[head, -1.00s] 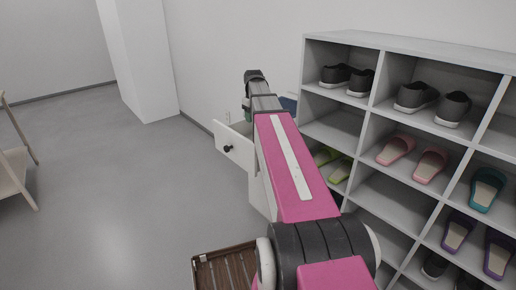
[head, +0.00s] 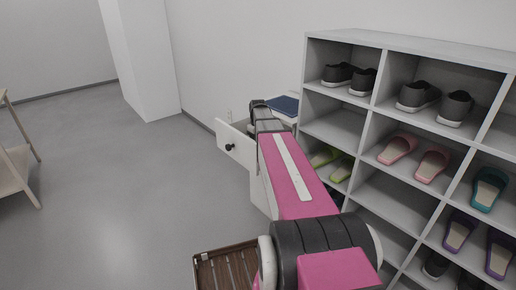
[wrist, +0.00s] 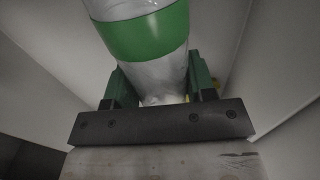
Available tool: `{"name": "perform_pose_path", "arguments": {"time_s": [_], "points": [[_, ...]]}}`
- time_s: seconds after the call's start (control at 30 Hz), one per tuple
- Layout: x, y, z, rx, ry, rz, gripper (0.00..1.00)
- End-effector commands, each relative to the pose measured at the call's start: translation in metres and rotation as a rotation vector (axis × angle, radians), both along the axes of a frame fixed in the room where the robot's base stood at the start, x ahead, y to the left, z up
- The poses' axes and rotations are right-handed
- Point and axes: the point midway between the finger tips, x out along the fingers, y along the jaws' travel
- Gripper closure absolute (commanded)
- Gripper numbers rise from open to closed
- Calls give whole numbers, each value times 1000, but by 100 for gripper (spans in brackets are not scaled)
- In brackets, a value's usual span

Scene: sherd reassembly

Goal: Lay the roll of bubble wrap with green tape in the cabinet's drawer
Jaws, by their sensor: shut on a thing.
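The roll of bubble wrap (wrist: 165,72), clear with a wide band of green tape (wrist: 147,32), is between the two green fingers of my gripper (wrist: 160,82) in the wrist view. My gripper is shut on its near end; its far end runs out of the picture. In the head view the cabinet's white drawer (head: 236,147) is pulled open, with a dark knob on its front. The end of my arm is over the drawer and hides most of its inside, the gripper and the roll. Pale walls flank the roll in the wrist view.
A dark blue object (head: 285,104) lies on the cabinet top. A grey shoe rack (head: 425,50) with shoes and slippers stands close on the right. A brown slatted tray (head: 226,270) is low in front.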

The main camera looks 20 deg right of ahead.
Motion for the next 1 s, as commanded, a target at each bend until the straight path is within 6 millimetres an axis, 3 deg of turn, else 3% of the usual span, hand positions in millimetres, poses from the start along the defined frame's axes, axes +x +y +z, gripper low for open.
{"name": "perform_pose_path", "arguments": {"time_s": [0.33, 0.7, 0.73, 0.8, 1.0], "points": [[0, 0, -36, 0, 0, 0, 76], [0, 0, -40, 0, 0, 0, 76], [0, 0, -40, 0, 0, 0, 43], [0, 0, -40, 0, 0, 0, 24], [0, 0, -40, 0, 0, 0, 24]]}}
